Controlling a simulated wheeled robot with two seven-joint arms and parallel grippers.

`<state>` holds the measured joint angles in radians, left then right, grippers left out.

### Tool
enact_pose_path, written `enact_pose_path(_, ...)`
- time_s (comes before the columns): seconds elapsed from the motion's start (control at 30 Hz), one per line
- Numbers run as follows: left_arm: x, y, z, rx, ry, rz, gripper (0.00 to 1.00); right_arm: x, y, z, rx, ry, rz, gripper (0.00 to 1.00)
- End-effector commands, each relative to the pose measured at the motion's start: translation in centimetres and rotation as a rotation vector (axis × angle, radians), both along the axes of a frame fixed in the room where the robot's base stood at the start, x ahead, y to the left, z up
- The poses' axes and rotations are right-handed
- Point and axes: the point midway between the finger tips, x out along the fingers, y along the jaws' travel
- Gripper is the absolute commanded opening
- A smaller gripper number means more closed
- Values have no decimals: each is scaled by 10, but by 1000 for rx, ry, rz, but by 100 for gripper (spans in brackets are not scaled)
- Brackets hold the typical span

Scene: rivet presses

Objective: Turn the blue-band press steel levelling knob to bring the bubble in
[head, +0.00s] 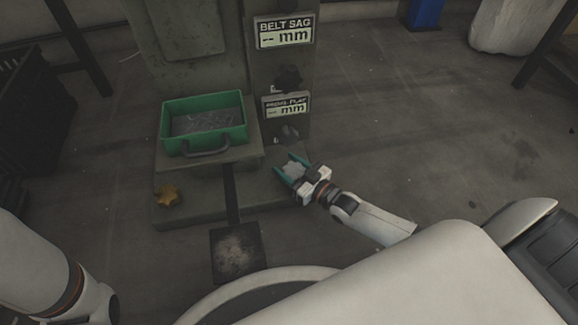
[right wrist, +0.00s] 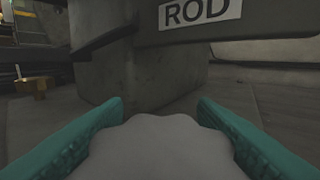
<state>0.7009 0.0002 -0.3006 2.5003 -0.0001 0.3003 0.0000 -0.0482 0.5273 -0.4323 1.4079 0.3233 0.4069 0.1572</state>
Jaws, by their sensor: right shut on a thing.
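A pale steel knob (head: 292,168) with a lobed rim sits at the right front corner of the press base (head: 200,211). My right gripper (head: 291,172) is shut on it, with a teal finger on each side. In the right wrist view the steel knob (right wrist: 155,145) fills the space between the fingertips (right wrist: 160,112). A brass-coloured knob (head: 167,196) stands at the base's left front corner, and it also shows in the right wrist view (right wrist: 32,86). I see no bubble and no blue band on this press. My left gripper is outside the head view; only its arm shows.
A green tray (head: 164,134) of small metal pieces stands on the press. A pedal plate (head: 237,253) lies in front. Display signs (head: 285,31) are on the column (head: 263,65). A blue post (head: 425,13) stands at the back. Floor at right is clear.

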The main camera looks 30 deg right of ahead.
Motion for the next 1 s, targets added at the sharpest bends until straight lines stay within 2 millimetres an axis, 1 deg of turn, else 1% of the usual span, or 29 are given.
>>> enact_pose_path(0.27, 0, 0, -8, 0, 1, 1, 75, 0, 0, -2, -9, -1, 125, 30)
enact_pose_path(0.53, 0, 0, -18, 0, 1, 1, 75, -2, 3, -2, -10, -1, 354, 30)
enact_pose_path(0.8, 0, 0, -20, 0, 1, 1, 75, -6, 7, -1, -6, 2, 585, 30)
enact_pose_path(1.0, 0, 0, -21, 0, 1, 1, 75, -8, 9, -1, -5, 3, 720, 30)
